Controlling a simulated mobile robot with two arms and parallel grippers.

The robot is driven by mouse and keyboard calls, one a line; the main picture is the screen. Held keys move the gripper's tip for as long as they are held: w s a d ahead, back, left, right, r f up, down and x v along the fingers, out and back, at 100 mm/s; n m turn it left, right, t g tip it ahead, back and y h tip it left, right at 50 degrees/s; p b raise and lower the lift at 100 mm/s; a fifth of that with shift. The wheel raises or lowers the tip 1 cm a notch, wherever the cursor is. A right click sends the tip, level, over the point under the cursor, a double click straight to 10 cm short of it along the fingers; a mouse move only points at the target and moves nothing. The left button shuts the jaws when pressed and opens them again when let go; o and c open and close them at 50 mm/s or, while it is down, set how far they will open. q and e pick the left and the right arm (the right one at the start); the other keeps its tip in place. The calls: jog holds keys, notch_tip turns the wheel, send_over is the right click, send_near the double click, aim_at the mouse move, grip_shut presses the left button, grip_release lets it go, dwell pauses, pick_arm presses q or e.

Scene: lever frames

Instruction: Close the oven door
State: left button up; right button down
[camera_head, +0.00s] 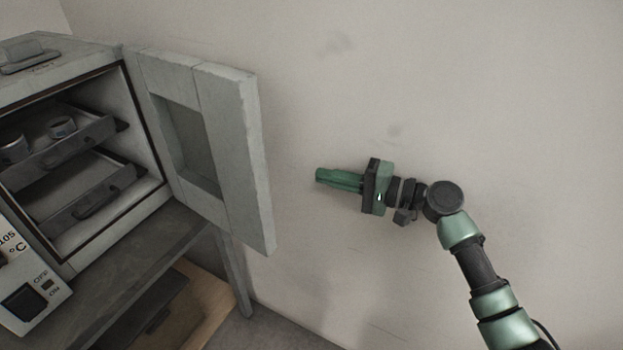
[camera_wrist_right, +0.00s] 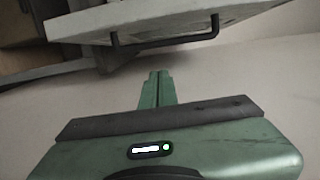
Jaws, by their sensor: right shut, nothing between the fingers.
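The oven (camera_head: 75,130) stands at the left of the head view with its cavity exposed. Its thick grey door (camera_head: 232,150) hangs wide open, swung out to the right, with a recessed window panel. My right gripper (camera_head: 320,176) is to the right of the door's free edge, apart from it, with its fingers shut and pointing left. In the right wrist view the shut fingers (camera_wrist_right: 157,88) point toward the door (camera_wrist_right: 150,18), and a dark bar handle (camera_wrist_right: 165,42) shows on the door's face beyond them. The handle is hidden in the head view. My left gripper is not in view.
Inside the oven are pull-out shelves (camera_head: 75,145) with small metal cups (camera_head: 62,127). A control panel (camera_head: 30,285) sits at the lower left. The oven rests on a grey table (camera_head: 130,255) with a lower shelf. A plain wall (camera_head: 420,80) is behind; space right of the door is clear.

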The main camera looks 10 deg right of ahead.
jog(key=a+r+p, duration=0.2)
jog(key=a+p, duration=0.3)
jog(key=a, duration=0.6)
jog(key=shift+w+a+y, duration=0.3)
jog(key=shift+w+a, duration=0.1)
jog(key=shift+w, duration=0.05)
jog(key=shift+r, duration=0.15)
